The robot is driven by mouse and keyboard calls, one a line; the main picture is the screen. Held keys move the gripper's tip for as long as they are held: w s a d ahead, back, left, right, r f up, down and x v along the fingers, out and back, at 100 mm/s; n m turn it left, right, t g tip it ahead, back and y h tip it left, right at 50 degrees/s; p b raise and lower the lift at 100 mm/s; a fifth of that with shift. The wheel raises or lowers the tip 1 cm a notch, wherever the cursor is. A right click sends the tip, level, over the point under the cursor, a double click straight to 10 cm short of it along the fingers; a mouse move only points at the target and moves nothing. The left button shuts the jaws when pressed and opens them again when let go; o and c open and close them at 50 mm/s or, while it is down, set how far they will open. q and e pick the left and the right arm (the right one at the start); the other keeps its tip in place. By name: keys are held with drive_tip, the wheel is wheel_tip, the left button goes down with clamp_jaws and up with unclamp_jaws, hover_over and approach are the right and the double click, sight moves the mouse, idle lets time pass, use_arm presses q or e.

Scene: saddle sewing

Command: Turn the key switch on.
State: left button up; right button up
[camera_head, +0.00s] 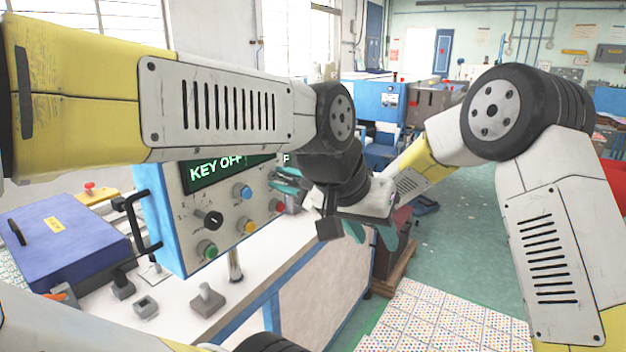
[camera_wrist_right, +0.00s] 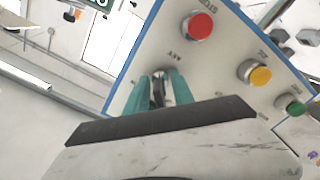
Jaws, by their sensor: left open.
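The control panel (camera_head: 177,215) has a white face with blue edges, and its green display (camera_head: 222,170) reads "KEY OFF", partly covered by my left arm. The key switch (camera_wrist_right: 158,88) shows in the right wrist view beside the "KEY" label. My right gripper (camera_head: 288,182) is at the panel's right side; in the right wrist view its teal fingers stand close on both sides of the key and appear shut on it. My left gripper (camera_head: 371,234) is open and empty, in front of and right of the panel, its teal fingers pointing down.
Near the key are a red button (camera_wrist_right: 200,26), a yellow button (camera_wrist_right: 258,74) and a green button (camera_wrist_right: 292,104). A black knob (camera_head: 208,219) and a blue button (camera_head: 243,191) are further left. A blue-lidded box (camera_head: 70,240) stands on the white table. My two arms cross closely near the panel.

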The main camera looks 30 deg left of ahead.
clamp_jaws()
drive_tip(key=m, duration=0.3)
drive_tip(key=shift+m, duration=0.4)
drive_tip(key=m, duration=0.3)
drive_tip(key=shift+m, duration=0.3)
drive_tip(key=m, duration=0.5)
drive_tip(key=shift+m, duration=2.8)
